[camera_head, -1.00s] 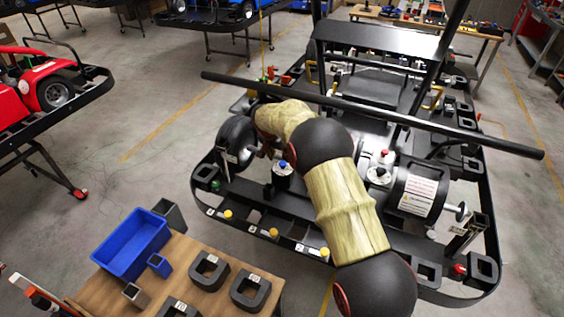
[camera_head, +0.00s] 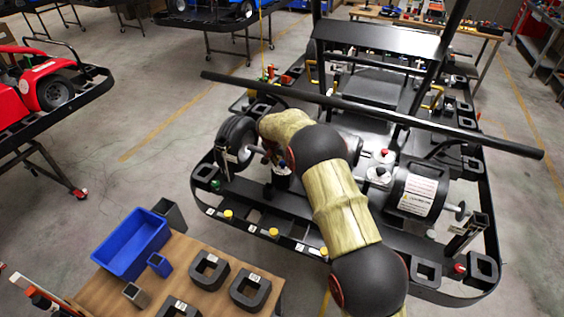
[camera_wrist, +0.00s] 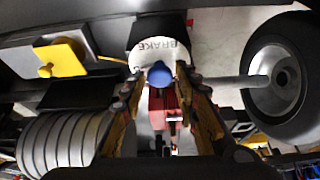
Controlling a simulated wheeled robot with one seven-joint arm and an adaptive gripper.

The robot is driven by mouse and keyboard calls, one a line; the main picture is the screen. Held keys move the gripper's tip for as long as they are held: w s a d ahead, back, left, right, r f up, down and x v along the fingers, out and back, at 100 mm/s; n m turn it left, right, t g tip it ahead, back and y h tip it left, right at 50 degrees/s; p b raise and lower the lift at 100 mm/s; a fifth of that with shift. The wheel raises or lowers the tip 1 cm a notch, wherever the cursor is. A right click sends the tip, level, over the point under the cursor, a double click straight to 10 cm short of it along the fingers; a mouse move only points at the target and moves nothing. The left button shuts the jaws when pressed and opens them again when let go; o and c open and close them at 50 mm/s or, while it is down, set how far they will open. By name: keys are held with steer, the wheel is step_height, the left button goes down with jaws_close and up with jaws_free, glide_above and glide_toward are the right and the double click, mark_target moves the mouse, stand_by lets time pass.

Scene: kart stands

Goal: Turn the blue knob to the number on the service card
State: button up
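The blue knob (camera_wrist: 159,74) shows in the wrist view on a white dial plate (camera_wrist: 158,52) marked "BRAKE", seen upside down. My gripper (camera_wrist: 163,92) is open, with one finger on each side of the knob. I cannot tell whether either finger touches it. In the head view my gripper (camera_head: 272,156) is beside the white dial (camera_head: 282,173) and hides the knob's top. A white card with small print (camera_head: 417,194) is on a black cylinder at the right; its text is unreadable, and I cannot tell if it is the service card.
A black wheel (camera_head: 236,145) stands close to the left of my gripper. A long black bar (camera_head: 430,123) crosses behind my arm. Several yellow knobs line the kart's front edge. A blue bin (camera_head: 131,244) is at lower left.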

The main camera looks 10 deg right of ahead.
steer(key=c, duration=0.6)
jaws_close()
